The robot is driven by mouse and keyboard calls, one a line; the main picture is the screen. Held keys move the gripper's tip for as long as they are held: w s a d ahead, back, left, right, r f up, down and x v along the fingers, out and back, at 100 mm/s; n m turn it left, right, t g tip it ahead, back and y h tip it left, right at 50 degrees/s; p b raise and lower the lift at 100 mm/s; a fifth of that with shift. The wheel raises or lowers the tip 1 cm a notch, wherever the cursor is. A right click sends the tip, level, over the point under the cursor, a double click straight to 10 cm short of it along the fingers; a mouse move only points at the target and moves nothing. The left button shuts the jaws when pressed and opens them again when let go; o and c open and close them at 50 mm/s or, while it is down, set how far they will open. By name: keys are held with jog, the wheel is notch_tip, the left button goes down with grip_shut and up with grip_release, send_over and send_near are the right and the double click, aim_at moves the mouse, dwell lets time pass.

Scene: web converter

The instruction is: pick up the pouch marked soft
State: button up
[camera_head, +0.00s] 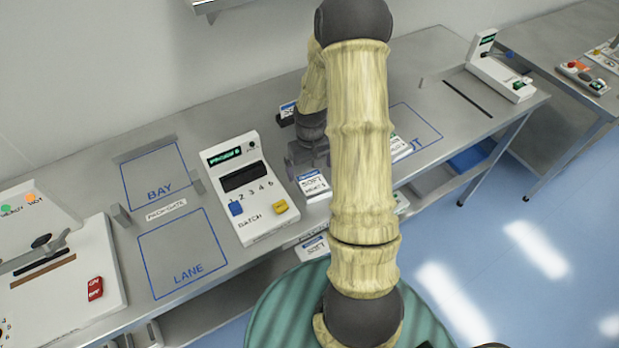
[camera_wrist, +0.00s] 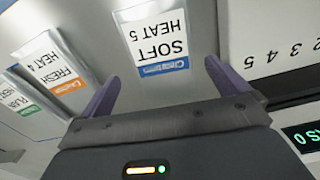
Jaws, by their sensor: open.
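The pouch marked soft (camera_wrist: 158,42) is white with a blue band and reads "SOFT HEAT 5", upside down in the wrist view. It lies flat on the grey bench. In the head view a pouch reading soft (camera_head: 316,188) lies just right of the white batch console, partly hidden by my arm. My gripper (camera_head: 308,160) is above the bench close to that pouch. In the wrist view my gripper (camera_wrist: 162,75) is open and empty, its purple fingers apart. The soft pouch shows beyond the fingertips, roughly between them, and no contact is visible.
The batch console (camera_head: 243,190) stands close beside the soft pouch. Another soft-marked item (camera_head: 314,248) shows lower, below the bench edge. The lane square (camera_head: 183,252) is bare.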

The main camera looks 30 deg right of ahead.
aim_at(309, 177)
notch_tip(309, 177, down, 3)
jog(key=shift+a+f+p, duration=0.15)
jog(key=shift+p, duration=0.25)
jog(key=shift+w+f, duration=0.1)
jog(key=shift+f, duration=0.15)
jog(key=shift+s, duration=0.25)
jog(key=shift+w, duration=0.1)
jog(key=c, duration=1)
jog(key=shift+r, duration=0.15)
notch_tip(309, 177, up, 10)
jog(key=b, duration=0.1)
jog(key=shift+b, duration=0.4)
